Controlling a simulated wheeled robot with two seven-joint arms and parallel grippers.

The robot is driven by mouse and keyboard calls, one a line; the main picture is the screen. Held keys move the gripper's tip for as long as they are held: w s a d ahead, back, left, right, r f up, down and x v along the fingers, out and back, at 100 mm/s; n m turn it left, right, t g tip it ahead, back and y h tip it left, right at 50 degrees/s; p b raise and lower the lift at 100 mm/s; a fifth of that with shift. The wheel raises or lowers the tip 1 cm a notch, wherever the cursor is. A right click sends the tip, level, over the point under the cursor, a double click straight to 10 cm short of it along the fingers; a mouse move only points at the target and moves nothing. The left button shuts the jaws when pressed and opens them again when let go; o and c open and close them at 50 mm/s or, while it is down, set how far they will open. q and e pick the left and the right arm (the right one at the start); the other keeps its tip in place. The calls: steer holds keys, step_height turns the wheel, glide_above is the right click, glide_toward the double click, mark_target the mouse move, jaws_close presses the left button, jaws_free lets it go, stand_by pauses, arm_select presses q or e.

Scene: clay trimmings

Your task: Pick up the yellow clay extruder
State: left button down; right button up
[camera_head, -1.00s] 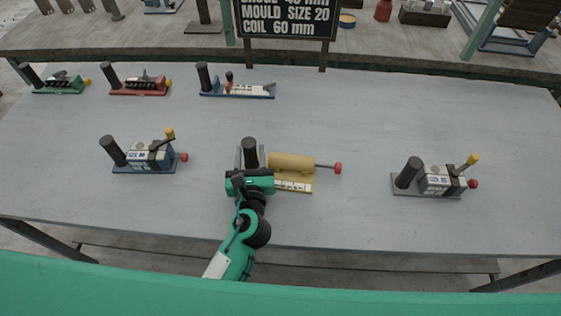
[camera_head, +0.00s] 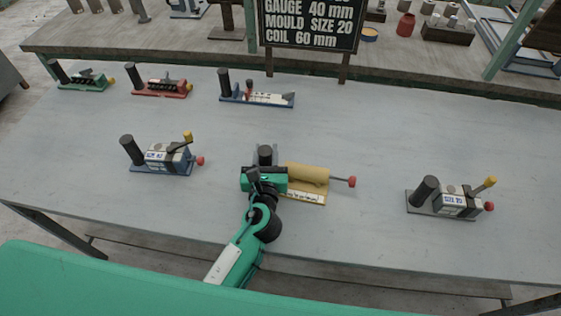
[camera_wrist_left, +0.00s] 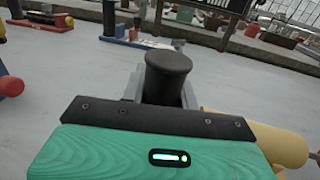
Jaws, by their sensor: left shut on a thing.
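The yellow clay extruder (camera_head: 306,176) lies on the grey table, with a yellow barrel, a red knob at its right end and a pale scale strip along its front. Its black upright handle (camera_head: 265,155) stands at its left end. My left gripper (camera_head: 264,165) is shut on this handle. In the left wrist view the black handle (camera_wrist_left: 168,78) rises between the two grey fingers, and part of the yellow barrel (camera_wrist_left: 275,145) shows at the right. The lower part of the handle is hidden by my gripper. My right gripper does not show.
A blue-based device (camera_head: 163,160) stands to the left and a grey-based one (camera_head: 452,200) to the right. Green (camera_head: 82,80), red (camera_head: 161,86) and blue (camera_head: 258,97) tools line the back left. A black sign (camera_head: 309,25) stands behind. The table's right back is clear.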

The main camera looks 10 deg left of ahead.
mark_target(265, 147)
arm_select(q)
steer(key=shift+r, duration=0.65)
step_height(265, 147, up, 18)
steer(key=p, duration=0.5)
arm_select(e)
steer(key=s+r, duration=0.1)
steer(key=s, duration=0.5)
arm_select(q)
steer(key=shift+f+b, duration=3.75)
steer(key=shift+f, duration=3.95)
steer(key=shift+f+b, duration=0.35)
steer(key=shift+f, duration=0.15)
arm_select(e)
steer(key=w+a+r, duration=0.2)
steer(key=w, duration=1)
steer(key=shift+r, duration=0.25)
